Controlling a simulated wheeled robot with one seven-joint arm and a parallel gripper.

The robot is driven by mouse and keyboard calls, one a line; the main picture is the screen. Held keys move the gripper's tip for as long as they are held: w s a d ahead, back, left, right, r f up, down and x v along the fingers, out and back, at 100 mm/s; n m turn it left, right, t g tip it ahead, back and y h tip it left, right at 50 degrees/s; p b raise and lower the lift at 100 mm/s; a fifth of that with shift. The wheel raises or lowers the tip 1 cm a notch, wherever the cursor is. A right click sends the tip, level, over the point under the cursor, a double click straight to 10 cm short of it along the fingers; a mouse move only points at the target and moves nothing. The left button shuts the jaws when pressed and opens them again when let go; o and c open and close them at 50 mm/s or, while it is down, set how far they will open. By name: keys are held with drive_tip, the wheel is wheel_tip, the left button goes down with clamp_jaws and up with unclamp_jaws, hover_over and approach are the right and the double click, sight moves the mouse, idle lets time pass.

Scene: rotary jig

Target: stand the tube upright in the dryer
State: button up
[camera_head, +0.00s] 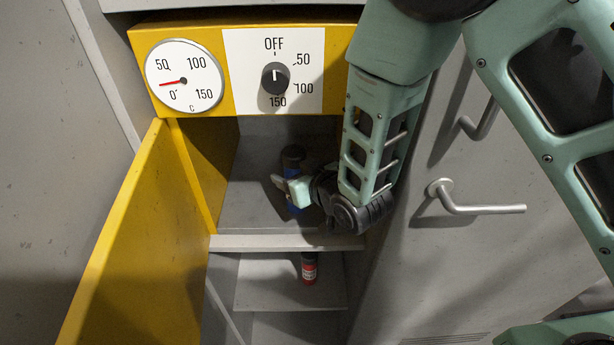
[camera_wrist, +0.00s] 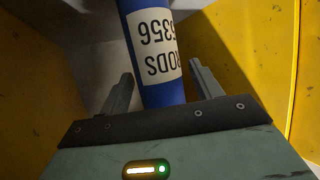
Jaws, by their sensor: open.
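A blue tube (camera_head: 292,160) with a dark top stands in the open yellow dryer (camera_head: 150,115), apparently upright on its floor. My gripper (camera_head: 284,187) reaches into the dryer from the right and covers part of the tube. In the wrist view the blue tube (camera_wrist: 155,50), with a white printed label, is between the fingers of my open gripper (camera_wrist: 160,72). A gap shows between the tube and each finger.
The yellow dryer door (camera_head: 135,240) hangs open on the left. A red tube (camera_head: 309,270) with a dark top is on the shelf below. A dial gauge (camera_head: 185,75) and a knob (camera_head: 275,78) are above the opening. A grey cabinet handle (camera_head: 480,208) juts out at right.

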drive_tip(key=p+v, duration=0.9)
drive_tip(key=v, duration=0.3)
drive_tip(key=shift+r, duration=0.1)
drive_tip(key=s+d+r+g+h, duration=0.3)
drive_tip(key=s+d+r+g, duration=0.1)
drive_tip(key=s+r, duration=0.4)
drive_tip(key=s+d+r+n+g+h, duration=0.1)
drive_tip(key=s+d+r+g+h, duration=0.2)
drive_tip(key=s+r+g, duration=0.4)
drive_tip(key=s+r, duration=0.2)
drive_tip(key=s, duration=0.1)
drive_tip(key=shift+s+d+h, duration=0.2)
drive_tip(key=shift+d+h, duration=0.1)
drive_tip(key=shift+d, duration=0.1)
